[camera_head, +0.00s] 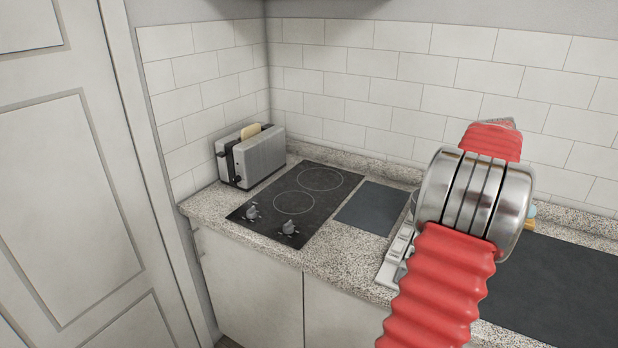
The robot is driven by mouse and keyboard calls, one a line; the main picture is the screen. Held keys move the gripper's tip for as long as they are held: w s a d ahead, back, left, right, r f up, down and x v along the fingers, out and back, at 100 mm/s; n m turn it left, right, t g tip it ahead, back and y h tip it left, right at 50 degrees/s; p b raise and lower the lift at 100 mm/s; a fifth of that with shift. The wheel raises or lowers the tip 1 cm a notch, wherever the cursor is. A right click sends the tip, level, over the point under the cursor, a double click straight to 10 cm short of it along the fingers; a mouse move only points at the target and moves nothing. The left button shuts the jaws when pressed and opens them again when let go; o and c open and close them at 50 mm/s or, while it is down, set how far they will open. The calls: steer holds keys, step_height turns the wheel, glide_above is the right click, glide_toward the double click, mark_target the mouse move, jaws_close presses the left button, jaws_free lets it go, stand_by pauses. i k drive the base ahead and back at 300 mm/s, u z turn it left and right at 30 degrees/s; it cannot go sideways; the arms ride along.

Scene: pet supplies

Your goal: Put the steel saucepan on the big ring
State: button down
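The black two-ring hob (262,217) is set in the speckled counter. Its back ring (321,179) looks larger than its front ring (294,203), and both are bare. I cannot make out the steel saucepan; my arm covers part of the counter at the right. My arm, red ribbed sleeve and steel joint, rises in front of the counter there. My gripper does not show.
A steel toaster (259,157) with bread in it stands left of the hob. A dark flat panel (372,207) lies right of the hob, and a larger dark surface (570,285) is further right. A pale object (397,249) is partly hidden by my arm. Tiled walls bound the counter.

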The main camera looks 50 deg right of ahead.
mark_target(322, 192)
steer(key=z, duration=0.05)
steer(key=i, duration=1.75)
